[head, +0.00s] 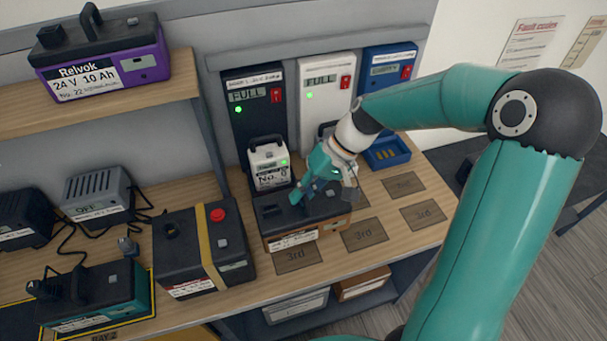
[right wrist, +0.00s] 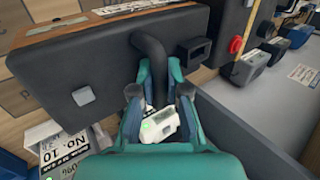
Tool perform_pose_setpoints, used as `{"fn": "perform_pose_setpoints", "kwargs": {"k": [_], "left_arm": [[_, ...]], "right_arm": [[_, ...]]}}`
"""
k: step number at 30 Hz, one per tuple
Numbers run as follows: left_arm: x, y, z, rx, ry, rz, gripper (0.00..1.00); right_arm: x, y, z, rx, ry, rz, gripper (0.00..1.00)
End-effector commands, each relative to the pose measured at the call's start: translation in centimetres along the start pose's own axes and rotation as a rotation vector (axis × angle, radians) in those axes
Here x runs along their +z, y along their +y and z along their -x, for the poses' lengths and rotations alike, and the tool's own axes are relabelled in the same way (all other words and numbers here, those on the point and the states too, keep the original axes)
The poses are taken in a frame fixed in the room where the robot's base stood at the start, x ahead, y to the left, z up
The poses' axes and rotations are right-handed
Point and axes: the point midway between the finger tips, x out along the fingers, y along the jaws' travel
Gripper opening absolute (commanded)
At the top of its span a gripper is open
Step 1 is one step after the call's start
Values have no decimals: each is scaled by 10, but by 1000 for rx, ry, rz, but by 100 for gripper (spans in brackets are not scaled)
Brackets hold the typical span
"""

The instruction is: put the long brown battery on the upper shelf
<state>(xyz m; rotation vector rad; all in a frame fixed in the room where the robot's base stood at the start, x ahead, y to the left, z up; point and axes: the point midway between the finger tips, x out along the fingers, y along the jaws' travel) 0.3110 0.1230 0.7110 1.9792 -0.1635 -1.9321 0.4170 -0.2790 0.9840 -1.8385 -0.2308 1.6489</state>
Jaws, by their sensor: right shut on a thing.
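The long brown battery (head: 291,238) has a black top and brown sides with a white label. In the head view it is at the middle of the workbench, in front of the chargers. My right gripper (head: 305,187) reaches down to its top. In the right wrist view the gripper (right wrist: 160,72) is shut on the black handle of the battery (right wrist: 100,65). I cannot tell whether its base touches the bench. The upper shelf (head: 35,118) is at the upper left and carries a purple battery (head: 105,68) near its right end. My left gripper is not in view.
A black battery with a yellow strap (head: 185,252) stands left of the brown one. A small white pack (head: 268,165) stands behind it, below the dark charger (head: 255,105). Bare "3rd" plates (head: 364,235) lie to the right. The shelf's left front is clear.

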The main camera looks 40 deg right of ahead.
Motion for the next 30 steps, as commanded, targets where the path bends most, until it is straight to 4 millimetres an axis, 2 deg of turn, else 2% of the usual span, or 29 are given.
{"fn": "perform_pose_setpoints", "kwargs": {"k": [8,18,26,27,30], "left_arm": [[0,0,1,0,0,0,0],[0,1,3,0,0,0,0],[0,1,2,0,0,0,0],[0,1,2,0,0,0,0],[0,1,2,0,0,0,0]], "right_arm": [[-1,7,-12,-2,3,1,0],[-1,28,-42,-3,2,0,0],[-1,29,-44,-2,2,3,0],[0,30,-46,0,-2,2,19],[0,30,-46,0,-2,3,35]]}}
